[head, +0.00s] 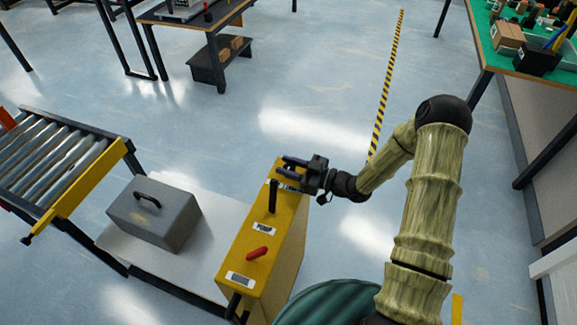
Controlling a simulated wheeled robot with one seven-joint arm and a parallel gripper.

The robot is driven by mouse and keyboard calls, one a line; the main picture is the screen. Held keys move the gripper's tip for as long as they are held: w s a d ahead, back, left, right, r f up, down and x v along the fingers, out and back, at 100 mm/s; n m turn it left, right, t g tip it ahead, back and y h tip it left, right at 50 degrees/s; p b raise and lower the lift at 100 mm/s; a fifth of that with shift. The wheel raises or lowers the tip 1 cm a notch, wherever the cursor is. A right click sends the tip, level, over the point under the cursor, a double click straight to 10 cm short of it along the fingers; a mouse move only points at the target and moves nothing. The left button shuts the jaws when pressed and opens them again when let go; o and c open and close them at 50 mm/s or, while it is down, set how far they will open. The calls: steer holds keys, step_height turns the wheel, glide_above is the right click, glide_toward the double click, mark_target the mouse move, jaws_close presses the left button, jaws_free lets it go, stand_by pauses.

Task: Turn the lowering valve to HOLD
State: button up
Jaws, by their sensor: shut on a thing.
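A yellow control box (268,235) stands low in the centre of the head view. Its top carries a black upright lever (272,196), a white label that seems to read PUMP (264,229), and a red handle (257,254). My gripper (286,167) is at the far end of this top, beyond the black lever, reaching in from the right. Its dark fingers are shut on a small part there, apparently the lowering valve's handle. The fingers mostly hide that part, so its setting cannot be read. A pale label shows partly beneath the fingers.
A grey case (154,214) with a black handle sits on a pale surface left of the box. A roller conveyor (55,165) is at far left. Workbenches stand at the back and right (540,65). The floor (300,90) beyond the box is clear.

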steer(key=shift+m+t, duration=0.3)
steer(key=m+t+h+b, duration=0.1)
steer(key=m+t+h, duration=0.1)
steer(key=m+t, duration=0.1)
steer(key=shift+f+t+h, duration=0.1)
steer(key=shift+t+h, duration=0.2)
steer(key=shift+t, duration=0.2)
steer(key=shift+d+m+t+h+b, duration=0.1)
steer(key=shift+m+t+h+b, duration=0.2)
steer(key=shift+m+t+h, duration=0.8)
steer(key=o, duration=1)
steer(key=shift+c, duration=0.2)
